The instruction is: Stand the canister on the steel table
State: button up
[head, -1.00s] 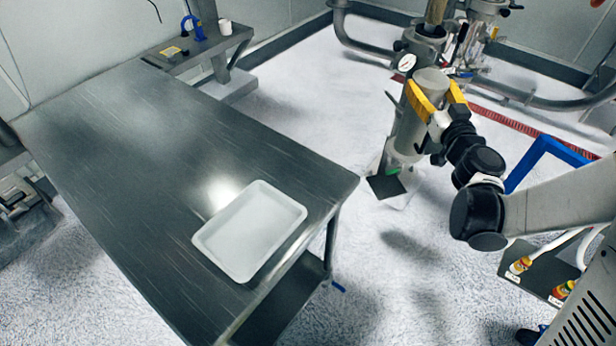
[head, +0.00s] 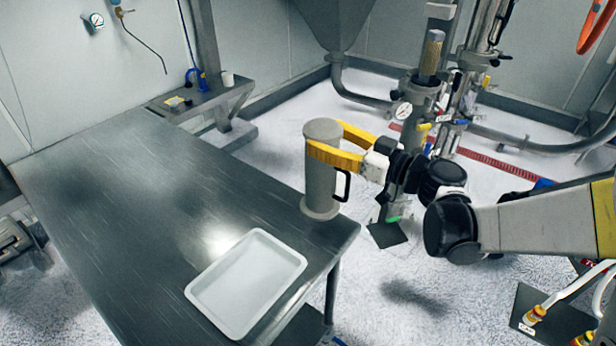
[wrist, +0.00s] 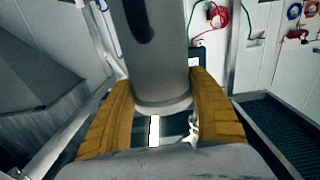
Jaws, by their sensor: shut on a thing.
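The canister (head: 321,185) is a grey cylinder with a flanged base and a dark side handle (head: 342,184). It is upright at the right edge of the steel table (head: 130,170) in the head view. I cannot tell whether its base touches the tabletop. My gripper (head: 326,143) is shut on its upper part, with yellow fingers on either side. In the wrist view the canister (wrist: 160,70) stands between the yellow fingers, and its top is out of frame.
A white tray (head: 198,289) lies on the table's near right corner, in front of the canister. The table's left and middle are clear. Sifter equipment with a gauge (head: 403,111) stands at the right.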

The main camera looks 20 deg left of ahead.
aim_at(307, 165)
jog(key=s+a+f, duration=0.1)
jog(key=s+a+f+b, duration=0.1)
jog(key=a, duration=0.1)
jog(key=shift+a+f, duration=0.2)
jog(key=shift+f, duration=0.1)
jog(key=shift+f+b, duration=1)
jog(key=shift+f, duration=0.9)
jog(key=shift+f, duration=0.2)
jog(key=o, duration=1.4)
jog(key=shift+r, duration=0.1)
